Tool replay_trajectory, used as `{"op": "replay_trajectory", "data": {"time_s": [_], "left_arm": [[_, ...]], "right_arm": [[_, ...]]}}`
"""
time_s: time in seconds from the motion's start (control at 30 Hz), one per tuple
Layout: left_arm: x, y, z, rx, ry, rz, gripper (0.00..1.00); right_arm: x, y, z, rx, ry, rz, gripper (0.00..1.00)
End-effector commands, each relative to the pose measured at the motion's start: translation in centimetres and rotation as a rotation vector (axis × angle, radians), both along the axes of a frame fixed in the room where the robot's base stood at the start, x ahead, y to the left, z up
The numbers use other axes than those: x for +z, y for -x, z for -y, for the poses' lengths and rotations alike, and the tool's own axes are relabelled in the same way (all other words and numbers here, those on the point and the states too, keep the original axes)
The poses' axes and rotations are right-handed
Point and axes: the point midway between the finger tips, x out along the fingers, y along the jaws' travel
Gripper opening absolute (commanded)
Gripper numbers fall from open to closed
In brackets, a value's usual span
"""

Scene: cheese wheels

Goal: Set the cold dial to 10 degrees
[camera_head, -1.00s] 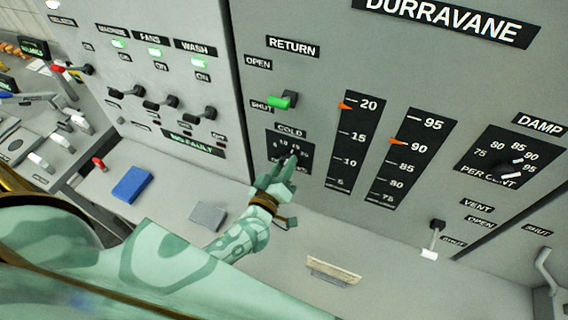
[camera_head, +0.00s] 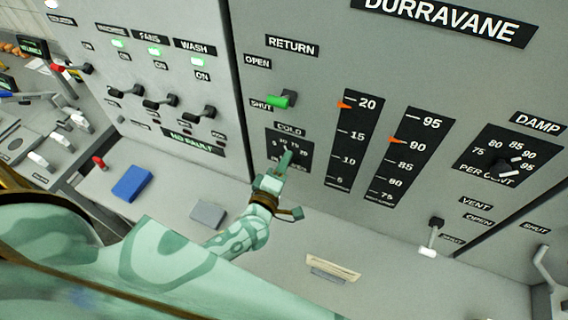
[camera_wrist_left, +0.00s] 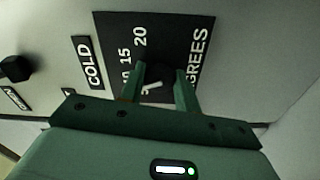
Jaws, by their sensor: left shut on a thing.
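The cold dial (camera_head: 302,148) is a black plate low on the grey panel, with white figures and a COLD label. My left gripper (camera_head: 286,160) is at it, its pale green fingers covering part of the plate. In the left wrist view, my left gripper (camera_wrist_left: 158,82) is shut on the dark knob (camera_wrist_left: 157,72), one finger on each side. The knob's white pointer line points left and slightly down, just below the figure 10. The left finger hides part of the scale there. 15 and 20 read clearly. My right gripper is not in view.
A green RETURN lever (camera_head: 281,101) sits above the dial. Two gauges (camera_head: 354,140) with orange pointers and the DAMP dial (camera_head: 500,160) are to the right. A blue block (camera_head: 132,183) and a grey block (camera_head: 208,214) lie on the ledge below.

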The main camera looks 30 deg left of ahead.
Motion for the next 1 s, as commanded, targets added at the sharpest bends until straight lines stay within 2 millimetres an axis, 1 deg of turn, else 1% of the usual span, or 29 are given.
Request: {"op": "replay_trajectory", "data": {"time_s": [0.47, 0.5, 0.57, 0.87, 0.97, 1.0], "left_arm": [[0.0, 0.0, 0.0, 0.001, 0.014, 0.001, 0.1], [0.0, 0.0, 0.0, 0.001, 0.014, 0.001, 0.35], [0.0, 0.0, 0.0, 0.001, 0.014, 0.001, 0.52], [0.0, 0.1, 0.0, 0.0, 0.013, 0.001, 0.52], [-0.1, 0.9, 0.0, -0.001, 0.013, -0.001, 0.52], [-0.2, 1.5, 0.1, -0.001, 0.013, -0.001, 0.52]], "right_arm": [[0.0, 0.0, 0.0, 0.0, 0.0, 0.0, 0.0], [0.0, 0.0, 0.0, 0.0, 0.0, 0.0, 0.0], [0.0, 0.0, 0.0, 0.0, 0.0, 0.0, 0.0], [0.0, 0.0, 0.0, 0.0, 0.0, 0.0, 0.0], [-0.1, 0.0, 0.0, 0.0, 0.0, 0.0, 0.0], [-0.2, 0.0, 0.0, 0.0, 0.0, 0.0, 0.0]]}}
